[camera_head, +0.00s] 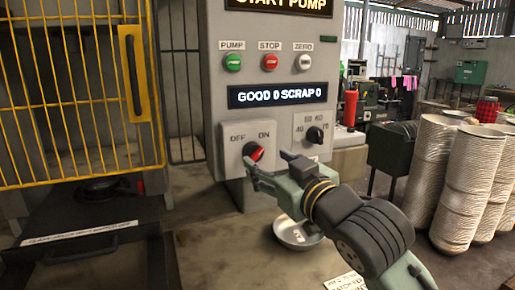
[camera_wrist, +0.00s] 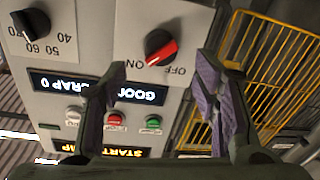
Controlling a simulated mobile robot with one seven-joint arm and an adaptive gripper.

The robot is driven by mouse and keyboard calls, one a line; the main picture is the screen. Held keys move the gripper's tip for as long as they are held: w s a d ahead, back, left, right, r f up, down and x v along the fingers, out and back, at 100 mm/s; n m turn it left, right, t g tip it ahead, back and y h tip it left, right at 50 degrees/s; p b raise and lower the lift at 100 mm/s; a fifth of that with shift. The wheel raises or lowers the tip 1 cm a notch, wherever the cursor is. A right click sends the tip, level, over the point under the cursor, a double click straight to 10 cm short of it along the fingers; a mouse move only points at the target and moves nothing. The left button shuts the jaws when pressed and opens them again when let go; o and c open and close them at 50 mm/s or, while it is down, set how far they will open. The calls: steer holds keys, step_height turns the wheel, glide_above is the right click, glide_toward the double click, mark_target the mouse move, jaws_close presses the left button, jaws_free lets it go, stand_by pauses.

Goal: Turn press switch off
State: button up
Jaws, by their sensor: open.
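The press switch (camera_head: 254,152) is a dark knob with a red bar, on a grey plate with OFF at its upper left and ON at its upper right in the head view. In the wrist view, which is upside down, the knob (camera_wrist: 160,47) shows between my fingers, its red bar slanting with one end toward the ON label. My gripper (camera_head: 269,169) is open and empty in front of the switch; its fingers (camera_wrist: 160,72) stand either side of the knob. I cannot tell whether they touch it.
The grey control panel (camera_head: 210,80) carries a green PUMP button (camera_head: 233,62), red STOP button (camera_head: 270,62), white ZERO button (camera_head: 304,62) and black dial (camera_head: 315,134). A yellow cage door (camera_head: 132,75) stands left. A metal bowl (camera_head: 297,236) lies below my gripper. Bowl stacks (camera_head: 468,185) stand right.

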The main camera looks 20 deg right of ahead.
mark_target(258, 154)
steer(key=w, duration=0.1)
steer(key=w+p, duration=0.1)
steer(key=w, duration=0.3)
steer(key=shift+w+a, duration=0.2)
steer(key=shift+a, duration=0.1)
steer(key=shift+c, duration=0.5)
steer(key=c, duration=1.1)
